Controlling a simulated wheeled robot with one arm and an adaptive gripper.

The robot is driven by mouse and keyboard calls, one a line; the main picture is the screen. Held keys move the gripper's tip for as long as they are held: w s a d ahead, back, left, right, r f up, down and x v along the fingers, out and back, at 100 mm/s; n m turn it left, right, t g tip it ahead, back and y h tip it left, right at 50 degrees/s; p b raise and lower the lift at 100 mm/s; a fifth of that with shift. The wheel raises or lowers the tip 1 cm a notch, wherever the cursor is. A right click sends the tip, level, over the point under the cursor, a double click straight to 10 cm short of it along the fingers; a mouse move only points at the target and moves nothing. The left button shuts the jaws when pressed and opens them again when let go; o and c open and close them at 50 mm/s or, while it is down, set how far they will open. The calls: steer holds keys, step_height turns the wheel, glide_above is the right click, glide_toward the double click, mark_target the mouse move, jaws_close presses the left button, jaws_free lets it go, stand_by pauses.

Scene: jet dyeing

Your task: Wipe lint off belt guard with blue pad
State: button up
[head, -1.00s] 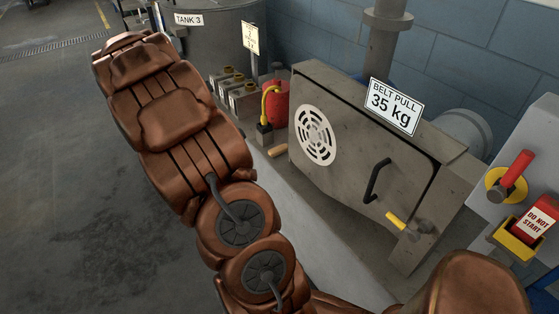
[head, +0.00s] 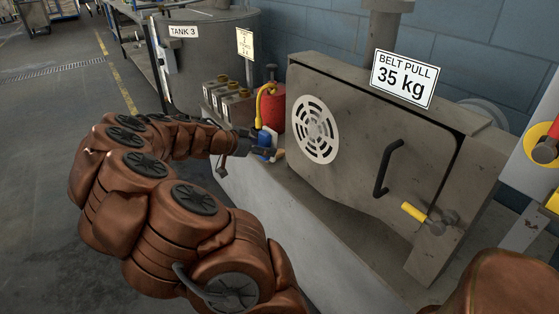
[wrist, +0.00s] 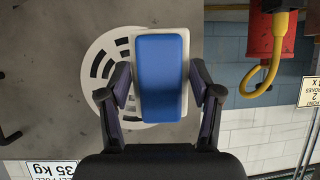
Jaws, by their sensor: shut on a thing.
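The belt guard (head: 375,165) is a grey metal cover with a round white slotted vent (head: 316,130), a black handle (head: 387,168) and a yellow-gripped latch (head: 418,213). My gripper (head: 266,144) is at the guard's left end, near the vent. It is shut on the blue pad (head: 265,138). In the wrist view the blue pad (wrist: 162,75), with a pale backing, sits between my fingertips and overlaps part of the vent (wrist: 108,70). I cannot tell whether the pad touches the guard. Small dark specks show on the guard; lint is not clearly distinguishable.
A red can (head: 273,108) with a yellow hose stands just behind my gripper. Several small containers (head: 228,100) and the Tank 3 vessel (head: 208,60) are farther back. A "BELT PULL 35 kg" sign (head: 404,78) stands atop the guard. Open floor (head: 45,180) lies left.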

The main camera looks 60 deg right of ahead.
mark_target(273, 145)
steer(key=shift+m+g+h, duration=0.3)
steer(key=shift+m+g, duration=0.2)
steer(key=shift+g, duration=0.2)
steer(key=s+d+b, duration=0.1)
steer(key=s, duration=0.1)
steer(key=s+d, duration=0.1)
steer(key=s, duration=0.1)
steer(key=shift+d+f+b, duration=0.2)
steer(key=shift+b, duration=0.15)
steer(key=shift+s+d+r, duration=0.2)
steer(key=shift+s+d, duration=0.1)
steer(key=s+d+p, duration=0.2)
steer(key=d, duration=0.1)
steer(key=d+p, duration=0.1)
steer(key=shift+s+d, duration=0.35)
steer(key=shift+s, duration=0.05)
steer(key=shift+s+d+f+b, duration=0.1)
steer(key=shift+s+d+b, duration=0.15)
steer(key=shift+d, duration=0.2)
steer(key=shift+s+d+b, duration=0.2)
steer(key=shift+d, duration=0.25)
steer(key=shift+s, duration=0.1)
